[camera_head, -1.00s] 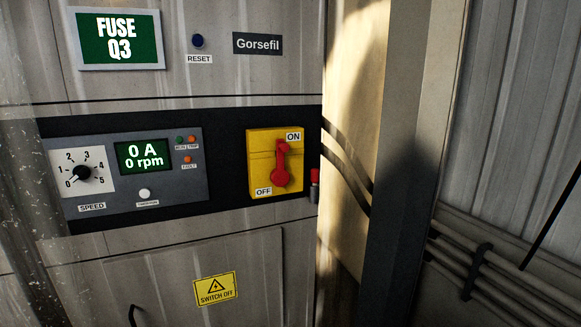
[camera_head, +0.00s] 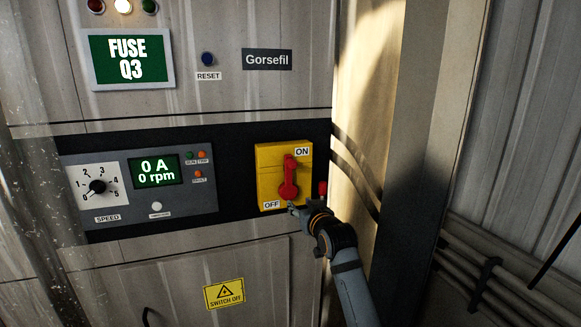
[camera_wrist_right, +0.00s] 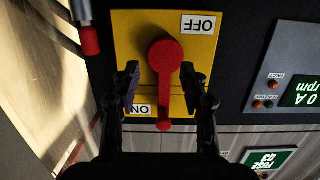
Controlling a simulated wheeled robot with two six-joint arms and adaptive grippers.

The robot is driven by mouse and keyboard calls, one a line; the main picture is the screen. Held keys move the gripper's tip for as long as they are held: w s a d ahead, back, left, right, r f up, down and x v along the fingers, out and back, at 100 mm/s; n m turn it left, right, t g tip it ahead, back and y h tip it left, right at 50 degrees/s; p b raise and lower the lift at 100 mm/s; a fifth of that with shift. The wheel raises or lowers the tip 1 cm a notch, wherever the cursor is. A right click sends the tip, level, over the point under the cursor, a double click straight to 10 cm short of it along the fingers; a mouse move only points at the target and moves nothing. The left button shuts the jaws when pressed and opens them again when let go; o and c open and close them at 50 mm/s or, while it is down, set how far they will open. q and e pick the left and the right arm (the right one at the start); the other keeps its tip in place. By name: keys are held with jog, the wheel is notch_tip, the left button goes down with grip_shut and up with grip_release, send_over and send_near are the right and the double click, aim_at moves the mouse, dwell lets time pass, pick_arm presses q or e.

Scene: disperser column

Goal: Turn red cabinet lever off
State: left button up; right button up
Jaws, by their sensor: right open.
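The red lever (camera_head: 288,182) is mounted on a yellow switch plate (camera_head: 264,187) on the cabinet, with its handle pointing up toward the ON label. In the right wrist view, which is upside down, the lever (camera_wrist_right: 165,57) has a round hub near OFF and its handle points down beside ON. My right gripper (camera_head: 295,208) is at the plate's lower right edge in the head view. In the wrist view the right gripper (camera_wrist_right: 160,84) is open, with one finger on each side of the lever. Contact with the lever cannot be told. My left gripper is not in view.
A red-capped grey cylinder (camera_wrist_right: 89,40) sticks out beside the yellow plate. A panel with a speed dial (camera_head: 97,187) and a display (camera_head: 155,171) reading 0 A, 0 rpm is to the left. A beige post (camera_head: 405,140) and pipes (camera_head: 500,262) stand to the right.

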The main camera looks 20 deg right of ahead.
jog(key=t, duration=0.2)
send_near(290, 158)
jog(key=w+p, duration=0.1)
jog(key=w, duration=0.2)
jog(key=w+p, duration=0.2)
jog(key=w, duration=0.1)
jog(key=w+p, duration=0.1)
jog(key=w, duration=0.2)
jog(key=shift+f, duration=0.25)
jog(key=shift+w+f, duration=0.1)
jog(key=shift+w, duration=0.4)
grip_shut()
